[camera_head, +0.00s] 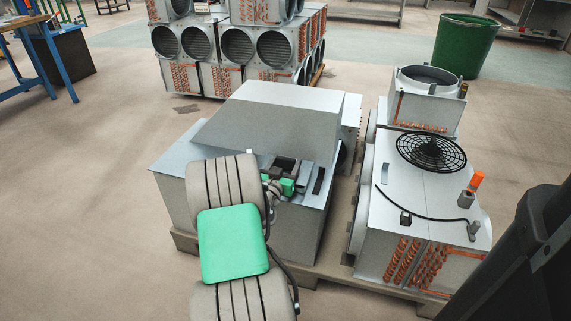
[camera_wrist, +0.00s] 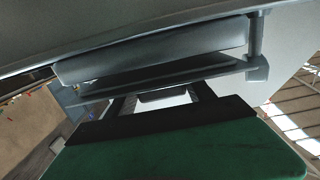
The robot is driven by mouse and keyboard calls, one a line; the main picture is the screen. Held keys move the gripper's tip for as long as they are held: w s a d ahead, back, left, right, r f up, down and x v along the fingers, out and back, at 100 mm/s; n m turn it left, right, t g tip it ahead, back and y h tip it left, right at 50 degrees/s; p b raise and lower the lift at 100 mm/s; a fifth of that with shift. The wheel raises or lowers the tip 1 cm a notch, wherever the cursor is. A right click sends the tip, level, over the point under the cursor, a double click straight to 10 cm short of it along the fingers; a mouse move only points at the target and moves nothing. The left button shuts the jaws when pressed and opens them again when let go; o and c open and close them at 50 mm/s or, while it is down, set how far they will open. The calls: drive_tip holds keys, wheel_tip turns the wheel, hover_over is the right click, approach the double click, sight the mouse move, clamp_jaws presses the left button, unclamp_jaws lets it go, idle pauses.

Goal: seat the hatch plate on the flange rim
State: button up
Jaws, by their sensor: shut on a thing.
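An air unit (camera_head: 415,190) with a black fan grille and a loose black cable stands close on the right. Stacked duct units (camera_head: 235,45) stand behind. A green bin (camera_head: 465,45) is at back right. The floor at left is clear.

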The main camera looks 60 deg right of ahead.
drive_tip(key=shift+f+b, duration=0.9)
drive_tip(key=shift+b, duration=0.55)
idle(1.6)
drive_tip(key=o, duration=1.8)
drive_tip(key=shift+r, duration=0.1)
drive_tip(key=shift+o, duration=0.3)
drive_tip(key=shift+o, duration=1.1)
